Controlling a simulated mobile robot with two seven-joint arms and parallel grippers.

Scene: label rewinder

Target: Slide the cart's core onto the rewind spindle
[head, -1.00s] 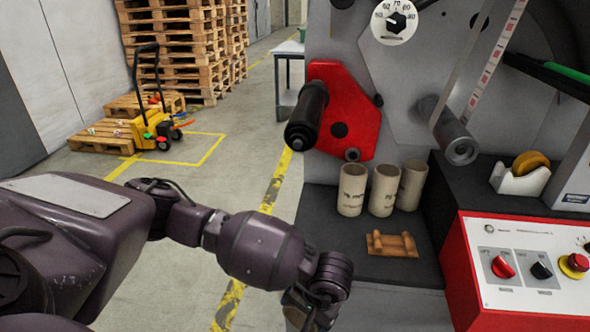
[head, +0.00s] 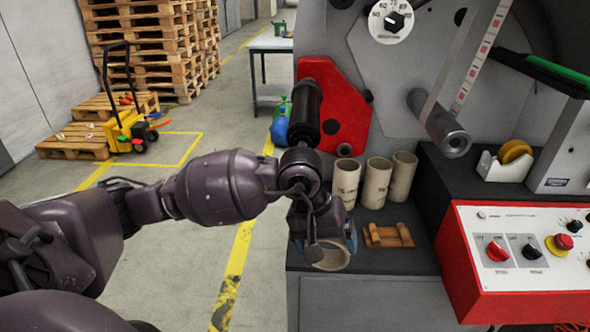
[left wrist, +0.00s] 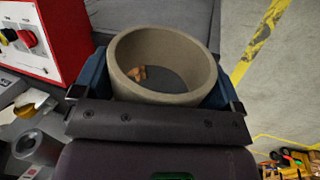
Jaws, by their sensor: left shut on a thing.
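A tan cardboard core (head: 337,260) is in my left gripper (head: 323,242), in front of the machine's dark shelf. In the left wrist view the core (left wrist: 120,70) shows its round open end, with blue finger pads on both sides of it. Two shafts stick out of the machine: a black one (head: 307,100) on a red plate, and a grey metal one (head: 440,125) further right. The frames do not label either as the rewind spindle. The core is below the black shaft and apart from both. My forearm hides the black shaft's lower end. My right gripper is out of view.
Several tan cores (head: 376,182) stand on the shelf behind a small wooden cradle (head: 387,236). A red-and-white control panel (head: 520,260) juts out at right. A label strip (head: 470,75) runs down to the grey shaft. The floor at left is open, with a pallet cart (head: 125,130) further back.

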